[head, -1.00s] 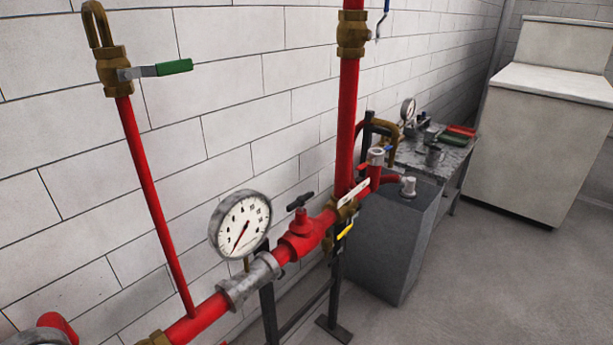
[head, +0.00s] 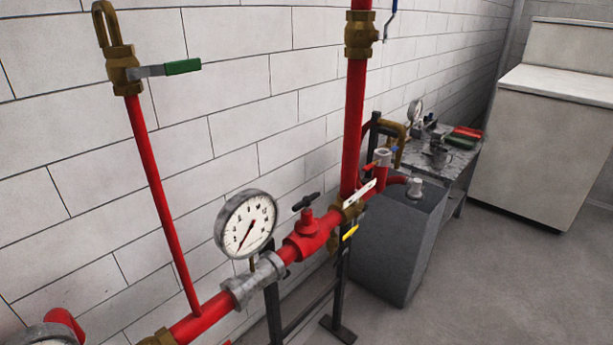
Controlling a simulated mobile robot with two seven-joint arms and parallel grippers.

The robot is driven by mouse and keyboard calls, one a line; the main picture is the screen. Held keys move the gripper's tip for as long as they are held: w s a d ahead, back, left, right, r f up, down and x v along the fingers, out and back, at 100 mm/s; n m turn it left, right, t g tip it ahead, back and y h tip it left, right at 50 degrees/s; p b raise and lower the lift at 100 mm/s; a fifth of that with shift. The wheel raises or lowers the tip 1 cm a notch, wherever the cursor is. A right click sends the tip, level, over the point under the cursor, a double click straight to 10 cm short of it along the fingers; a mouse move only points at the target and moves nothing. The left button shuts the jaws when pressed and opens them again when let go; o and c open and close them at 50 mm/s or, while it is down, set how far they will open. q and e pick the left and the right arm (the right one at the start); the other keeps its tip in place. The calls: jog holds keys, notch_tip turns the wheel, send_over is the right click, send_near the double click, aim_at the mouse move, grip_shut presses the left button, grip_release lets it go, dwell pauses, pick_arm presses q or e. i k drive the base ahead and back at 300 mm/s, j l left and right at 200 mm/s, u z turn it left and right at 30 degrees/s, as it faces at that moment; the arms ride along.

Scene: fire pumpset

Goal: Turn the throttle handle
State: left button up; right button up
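A red valve (head: 306,236) with a small black handle (head: 307,201) on top sits in the sloping red pipe at the middle of the head view. This black handle may be the throttle handle; I cannot tell for sure. A lever valve with a green grip (head: 182,67) tops a thin red riser at the upper left. A yellow handle (head: 350,232) shows under the brass valve to the right of the red valve. Neither of my grippers is in view, and nothing touches these handles.
A round white gauge (head: 246,222) stands on the pipe just left of the red valve. A grey tank (head: 394,245) and a cluttered table (head: 462,167) stand to the right. A white cabinet (head: 541,150) is at the far right. The right foreground floor is clear.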

aim_at(306, 201)
jog(key=i+l+u, duration=0.45)
jog(key=u, duration=0.15)
jog(key=i+l+u, duration=0.3)
jog(key=l+u, duration=0.3)
jog(key=i+l+u, duration=0.15)
jog(key=l+u, duration=0.15)
jog(key=i+l+u, duration=0.1)
jog(key=l+u, duration=0.15)
jog(key=l, duration=0.25)
jog(key=l+u, duration=0.3)
jog(key=l, duration=0.1)
